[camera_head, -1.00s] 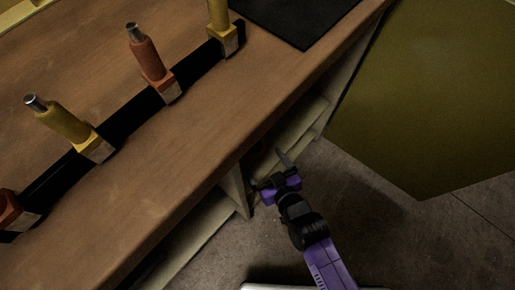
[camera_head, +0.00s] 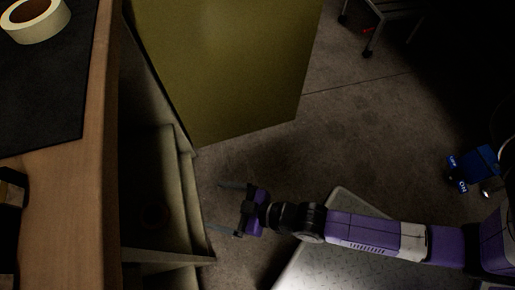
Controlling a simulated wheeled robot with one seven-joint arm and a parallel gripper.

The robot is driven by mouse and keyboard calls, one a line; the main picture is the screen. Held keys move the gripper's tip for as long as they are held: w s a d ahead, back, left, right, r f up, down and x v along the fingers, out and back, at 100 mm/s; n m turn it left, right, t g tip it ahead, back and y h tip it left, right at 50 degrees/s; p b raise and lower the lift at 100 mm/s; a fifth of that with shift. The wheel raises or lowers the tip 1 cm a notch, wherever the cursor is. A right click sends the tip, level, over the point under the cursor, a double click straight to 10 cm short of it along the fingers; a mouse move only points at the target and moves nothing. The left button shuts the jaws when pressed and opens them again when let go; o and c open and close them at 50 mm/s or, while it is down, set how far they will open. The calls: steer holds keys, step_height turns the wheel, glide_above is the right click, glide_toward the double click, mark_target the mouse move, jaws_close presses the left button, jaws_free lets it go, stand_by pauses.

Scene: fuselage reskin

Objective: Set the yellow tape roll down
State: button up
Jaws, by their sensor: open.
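A pale cream-yellow tape roll (camera_head: 36,27) lies flat on the black mat (camera_head: 45,95) on the wooden workbench, at the top left. It is partly cut off by the picture edge. My gripper (camera_head: 227,208) is open, with its two fingers apart and nothing between them. It points left, over the floor beside the bench's open shelf, well apart from the roll. A faint dark round shape (camera_head: 155,215) shows in the shadowed shelf; I cannot tell what it is.
The workbench (camera_head: 66,215) runs down the left side, with an open shelf (camera_head: 185,205) under it. A large olive panel (camera_head: 225,65) stands beyond the gripper. A blue object (camera_head: 473,168) is at the right, and a wheeled frame (camera_head: 375,25) at the top. Floor between is clear.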

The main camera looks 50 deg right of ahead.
steer(key=s+d+r+m+h, duration=0.1)
steer(key=s+d+r, duration=0.2)
steer(key=s+r, duration=0.2)
steer(key=s+d+r+m+t+h, duration=0.1)
steer(key=s+d+r+m+h, duration=0.1)
steer(key=s+r, duration=0.3)
steer(key=s+d+r+m+t+h, duration=0.1)
steer(key=s+d+r, duration=0.3)
steer(key=r, duration=0.5)
steer(key=shift+s+d+r+m+h, duration=0.15)
steer(key=shift+s+d+m+h, duration=0.15)
steer(key=shift+s+h, duration=0.45)
steer(key=shift+s+r, duration=0.1)
steer(key=shift+s, duration=0.05)
step_height(320, 180, up, 28)
steer(key=p, duration=2.8)
